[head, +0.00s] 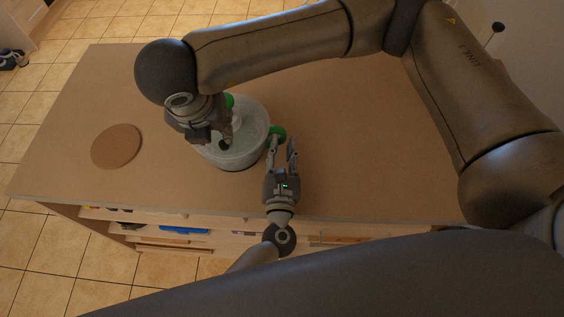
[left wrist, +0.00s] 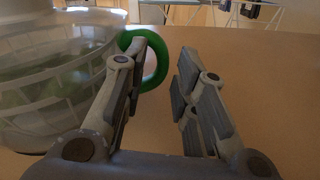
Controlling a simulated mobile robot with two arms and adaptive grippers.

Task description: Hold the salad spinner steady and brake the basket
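The salad spinner (head: 246,158) is a round, clear bowl standing on the brown tabletop. A green handle (head: 278,132) sticks out on its right side, and another green part (head: 229,100) shows at the far left. My left gripper (head: 282,147) is open beside the right handle. In the left wrist view the green handle (left wrist: 158,62) lies just beyond the left finger, partly hidden by it. The bowl (left wrist: 45,75) shows pale slots and something green inside. My right gripper (head: 215,141) reaches down over the left part of the spinner; its fingers are unclear and hide part of the bowl.
A round brown disc (head: 117,146) lies on the tabletop (head: 340,150) to the left of the spinner. The tabletop to the right is clear. Open shelves with blue and other items (head: 185,230) sit below the front edge.

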